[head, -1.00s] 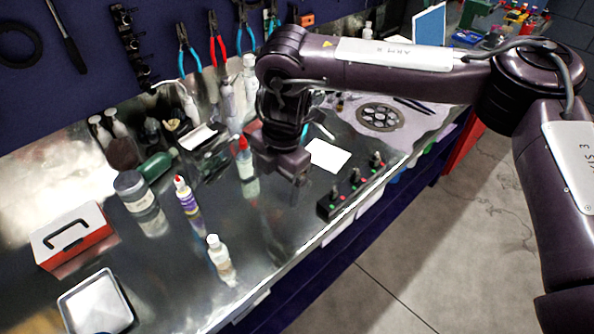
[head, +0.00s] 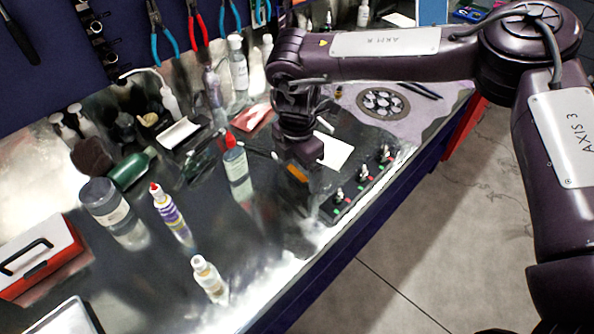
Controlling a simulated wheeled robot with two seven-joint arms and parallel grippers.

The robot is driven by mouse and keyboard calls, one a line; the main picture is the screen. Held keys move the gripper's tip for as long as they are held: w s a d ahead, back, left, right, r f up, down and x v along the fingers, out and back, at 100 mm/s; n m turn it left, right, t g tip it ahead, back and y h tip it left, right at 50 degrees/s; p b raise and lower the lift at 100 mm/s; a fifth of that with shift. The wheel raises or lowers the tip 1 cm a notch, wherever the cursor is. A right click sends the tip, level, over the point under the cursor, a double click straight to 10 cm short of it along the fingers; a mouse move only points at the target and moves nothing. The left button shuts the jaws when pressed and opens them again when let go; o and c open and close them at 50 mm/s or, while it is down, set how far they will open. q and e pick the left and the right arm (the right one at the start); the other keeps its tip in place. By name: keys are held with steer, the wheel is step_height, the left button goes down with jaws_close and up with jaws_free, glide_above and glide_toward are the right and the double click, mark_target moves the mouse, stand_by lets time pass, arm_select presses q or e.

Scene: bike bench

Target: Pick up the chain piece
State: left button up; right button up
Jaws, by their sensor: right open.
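I cannot make out the chain piece for certain in the head view. My right gripper (head: 310,180) is over the middle of the metal bench (head: 265,245), pointing down. It is open, and its fingers are small and hard to make out against the shiny top. It is left of the black block with knobs (head: 358,185) and right of the red-capped bottle (head: 237,170). What lies directly beneath it is partly hidden. My left gripper is out of view.
A white card (head: 335,153) lies behind the right gripper. A round toothed part (head: 383,103) lies on a grey cloth (head: 420,125) farther back. Bottles, a grey jar (head: 105,203) and a red-and-white box (head: 40,258) stand at left. Pliers hang behind.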

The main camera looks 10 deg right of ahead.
steer(key=shift+f, duration=0.2)
steer(key=c, duration=0.7)
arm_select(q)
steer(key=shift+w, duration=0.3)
arm_select(e)
steer(key=c, duration=0.4)
steer(key=shift+r, duration=0.1)
